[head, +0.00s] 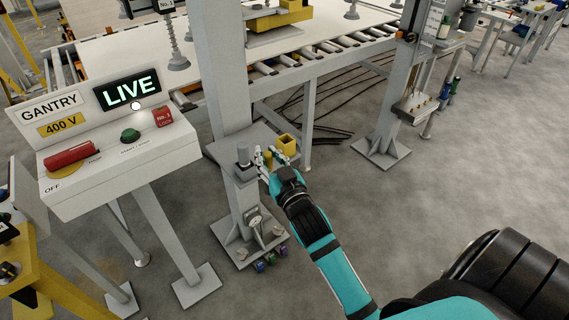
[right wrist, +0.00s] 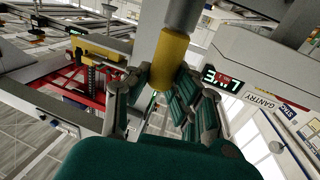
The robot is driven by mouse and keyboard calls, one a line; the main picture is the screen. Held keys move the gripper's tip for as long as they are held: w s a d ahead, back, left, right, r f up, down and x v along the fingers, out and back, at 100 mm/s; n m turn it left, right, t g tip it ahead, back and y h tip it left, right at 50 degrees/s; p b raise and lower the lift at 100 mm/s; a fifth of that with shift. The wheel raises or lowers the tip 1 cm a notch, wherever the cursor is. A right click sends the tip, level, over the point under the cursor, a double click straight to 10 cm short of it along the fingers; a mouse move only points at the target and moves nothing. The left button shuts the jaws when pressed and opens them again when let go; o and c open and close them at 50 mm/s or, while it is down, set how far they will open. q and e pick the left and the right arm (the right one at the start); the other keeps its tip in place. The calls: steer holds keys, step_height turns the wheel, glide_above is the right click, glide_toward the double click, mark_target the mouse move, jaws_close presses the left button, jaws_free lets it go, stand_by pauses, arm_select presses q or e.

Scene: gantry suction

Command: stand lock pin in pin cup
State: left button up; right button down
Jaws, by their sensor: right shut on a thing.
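My right gripper (head: 271,158) is at the small grey shelf on the gantry post, its fingers around the yellow part of the lock pin (head: 267,156). In the right wrist view the pin (right wrist: 170,62) shows as a yellow cylinder between the fingers (right wrist: 158,85), with a thicker grey part beyond it. The open yellow square cup (head: 287,142), likely the pin cup, stands on the shelf just right of the gripper, apart from the pin. Whether the pin's grey end touches anything is hidden. My left gripper is out of view.
A grey block with a dark cylinder (head: 243,158) stands left of the gripper. The gantry panel (head: 105,145), reading LIVE, has a red handle (head: 70,156) and a green button (head: 130,136). The roller conveyor (head: 300,62) lies behind.

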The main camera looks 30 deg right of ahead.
steer(key=w+d+r+m+h+b, duration=0.1)
steer(key=w+d+r+h+b, duration=0.15)
steer(key=w+d, duration=0.45)
steer(key=w+d+r+m+h+b, duration=0.2)
steer(key=w+d+r+b, duration=0.15)
steer(key=w+d, duration=0.35)
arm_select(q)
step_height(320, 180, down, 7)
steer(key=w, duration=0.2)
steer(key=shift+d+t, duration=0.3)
arm_select(e)
step_height(320, 180, down, 9)
steer(key=g, duration=0.1)
steer(key=shift+d, duration=0.2)
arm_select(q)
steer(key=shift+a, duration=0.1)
arm_select(e)
steer(key=shift+w+r, duration=0.1)
steer(key=c, duration=1.2)
jaws_free()
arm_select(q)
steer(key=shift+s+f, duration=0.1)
